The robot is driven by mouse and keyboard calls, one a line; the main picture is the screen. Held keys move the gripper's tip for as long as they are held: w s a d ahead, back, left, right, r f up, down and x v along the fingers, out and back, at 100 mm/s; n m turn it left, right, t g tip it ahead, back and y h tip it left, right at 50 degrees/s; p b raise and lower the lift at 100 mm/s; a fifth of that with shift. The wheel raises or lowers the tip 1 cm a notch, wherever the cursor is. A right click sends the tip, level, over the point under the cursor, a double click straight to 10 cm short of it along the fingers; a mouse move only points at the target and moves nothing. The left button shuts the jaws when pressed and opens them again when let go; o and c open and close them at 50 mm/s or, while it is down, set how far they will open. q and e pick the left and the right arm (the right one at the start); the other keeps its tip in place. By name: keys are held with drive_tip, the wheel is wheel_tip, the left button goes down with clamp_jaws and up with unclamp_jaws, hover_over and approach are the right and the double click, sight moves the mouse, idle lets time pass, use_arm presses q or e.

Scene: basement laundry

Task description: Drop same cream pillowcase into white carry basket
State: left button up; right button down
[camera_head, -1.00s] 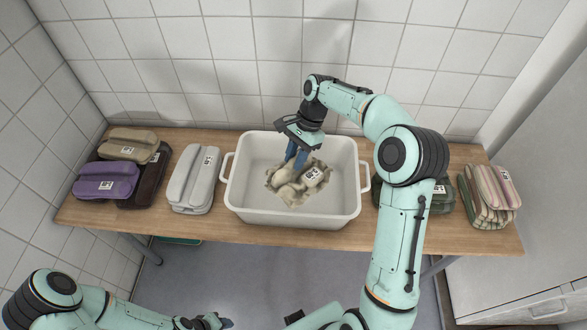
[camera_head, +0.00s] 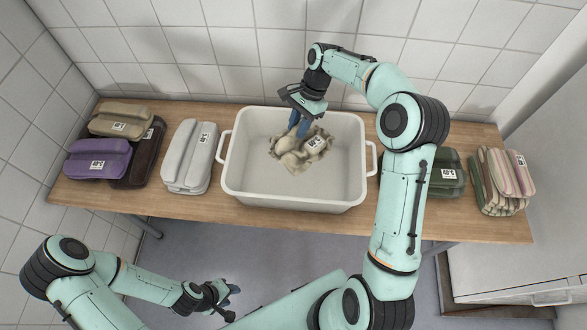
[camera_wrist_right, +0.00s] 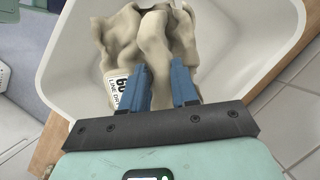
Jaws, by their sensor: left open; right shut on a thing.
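The cream pillowcase (camera_head: 294,158) is a crumpled cloth with a white label, inside the white carry basket (camera_head: 240,185) toward its back. The basket stands on the wooden table. My right gripper (camera_head: 299,128) reaches down into the basket, its blue fingers shut on the cloth. In the right wrist view the cloth (camera_wrist_right: 125,45) spreads out beyond the fingers of the gripper (camera_wrist_right: 170,85), with its label at the left. Whether the cloth rests on the basket floor is hard to tell. My left gripper (camera_head: 226,300) is open and empty, low in front of the table.
Left of the basket are a light grey folded bundle (camera_head: 188,160), a purple one (camera_head: 95,160), a tan one (camera_head: 120,120) and a dark brown one (camera_head: 145,165). At right are a dark green bundle (camera_head: 447,180) and a striped stack (camera_head: 500,180). A tiled wall stands behind.

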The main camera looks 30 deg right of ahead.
drive_tip(key=shift+f, duration=0.75)
use_arm(q)
drive_tip(key=shift+s+f, duration=0.4)
use_arm(e)
drive_tip(key=shift+w, duration=0.1)
drive_tip(key=c, duration=0.8)
unclamp_jaws()
drive_tip(key=shift+r, duration=0.1)
use_arm(q)
drive_tip(key=w+r+p, duration=0.1)
drive_tip(key=w, duration=0.1)
drive_tip(key=w+r+p, duration=0.1)
drive_tip(key=r, duration=0.1)
drive_tip(key=shift+w+r, duration=0.15)
drive_tip(key=shift+w, duration=0.2)
use_arm(e)
drive_tip(key=v, duration=1.3)
drive_tip(key=shift+r, duration=0.15)
